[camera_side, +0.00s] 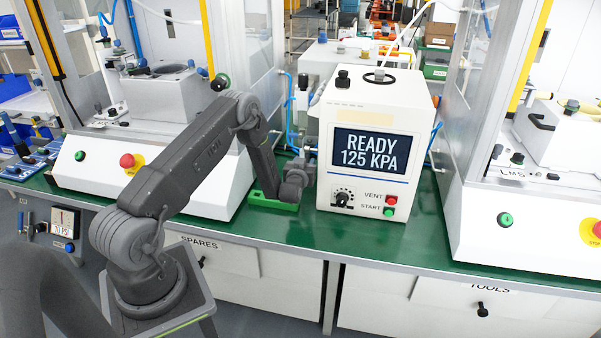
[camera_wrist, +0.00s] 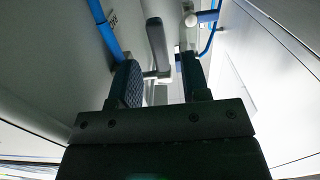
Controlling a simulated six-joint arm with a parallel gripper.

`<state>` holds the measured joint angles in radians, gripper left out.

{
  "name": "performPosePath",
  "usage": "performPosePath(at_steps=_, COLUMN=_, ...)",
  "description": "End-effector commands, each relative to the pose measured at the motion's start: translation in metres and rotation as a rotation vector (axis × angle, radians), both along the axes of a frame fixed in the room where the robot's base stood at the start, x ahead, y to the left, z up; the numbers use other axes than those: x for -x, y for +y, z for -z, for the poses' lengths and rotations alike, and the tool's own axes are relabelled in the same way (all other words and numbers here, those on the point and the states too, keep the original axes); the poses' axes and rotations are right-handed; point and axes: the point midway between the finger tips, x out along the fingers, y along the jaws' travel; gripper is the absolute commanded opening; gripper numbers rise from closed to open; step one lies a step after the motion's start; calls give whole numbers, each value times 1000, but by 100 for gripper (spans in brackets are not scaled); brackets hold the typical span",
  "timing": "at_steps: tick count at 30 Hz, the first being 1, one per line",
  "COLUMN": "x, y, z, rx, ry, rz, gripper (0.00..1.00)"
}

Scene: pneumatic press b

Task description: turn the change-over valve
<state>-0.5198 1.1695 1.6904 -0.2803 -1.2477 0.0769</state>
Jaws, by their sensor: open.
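In the wrist view my gripper (camera_wrist: 159,64) is open, with its two dark fingers apart. A grey, rounded lever-like bar (camera_wrist: 157,42) shows beyond and between the fingertips; it looks like the valve's handle, though the valve body is not clear. I see no finger closed on it, and cannot tell how deep it lies between them. In the side view my arm reaches down into the gap left of the white controller box (camera_side: 368,115), whose screen reads READY 125 KPA. My fingers and the valve cannot be made out there.
In the wrist view a blue tube (camera_wrist: 104,28) runs at left and a blue fitting (camera_wrist: 207,17) sits at right, close to the fingers. Pale walls flank both sides. A white press (camera_side: 150,165) stands left of the gap. A green block (camera_side: 275,203) lies beneath my wrist.

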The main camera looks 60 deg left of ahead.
Motion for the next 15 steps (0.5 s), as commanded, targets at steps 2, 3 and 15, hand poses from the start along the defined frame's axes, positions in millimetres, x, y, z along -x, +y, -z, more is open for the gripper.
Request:
performPosePath(at_steps=2, x=12, y=-12, z=-1, rx=1, ry=2, rz=1, gripper=43)
performPosePath(at_steps=3, x=17, y=-17, z=-2, rx=0, ry=1, rz=1, gripper=43)
performPosePath(at_steps=15, x=45, y=-45, z=-4, rx=-1, ry=-1, rz=0, gripper=43)
